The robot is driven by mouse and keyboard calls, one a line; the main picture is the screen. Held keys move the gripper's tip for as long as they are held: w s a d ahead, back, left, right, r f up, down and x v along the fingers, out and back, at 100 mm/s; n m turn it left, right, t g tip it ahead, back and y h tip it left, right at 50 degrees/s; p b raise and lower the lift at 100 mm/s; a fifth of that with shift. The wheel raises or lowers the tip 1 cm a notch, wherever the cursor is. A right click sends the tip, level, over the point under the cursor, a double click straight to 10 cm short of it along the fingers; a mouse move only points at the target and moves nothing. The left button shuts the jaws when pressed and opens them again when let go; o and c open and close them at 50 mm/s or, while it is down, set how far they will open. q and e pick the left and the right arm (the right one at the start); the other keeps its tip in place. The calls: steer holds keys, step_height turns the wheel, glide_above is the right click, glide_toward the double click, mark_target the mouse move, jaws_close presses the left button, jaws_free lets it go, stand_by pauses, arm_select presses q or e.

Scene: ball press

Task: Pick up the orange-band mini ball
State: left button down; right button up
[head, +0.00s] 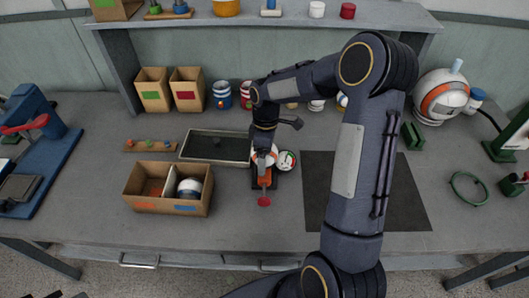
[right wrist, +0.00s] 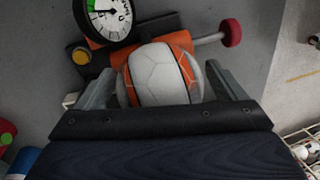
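The orange-band mini ball (right wrist: 158,75), white with an orange band, sits in a small orange press (head: 264,180) with a red knob, near the middle of the table. In the head view my right gripper (head: 265,146) is over the ball and partly hides it. In the right wrist view the fingers of my right gripper (right wrist: 162,88) are apart, one on each side of the ball. Gaps seem to show beside the ball; I cannot tell whether either finger touches it. My left gripper is not in view.
A round gauge (right wrist: 108,16) is beside the press. A cardboard box (head: 142,203) with two compartments holds a white and dark blue ball (head: 189,188) on its right side. A shallow dark tray (head: 216,146) lies behind. A dark mat (head: 318,205) is right of the press.

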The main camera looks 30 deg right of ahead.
steer(key=c, duration=0.9)
steer(key=shift+o, duration=0.2)
steer(key=shift+r, duration=0.1)
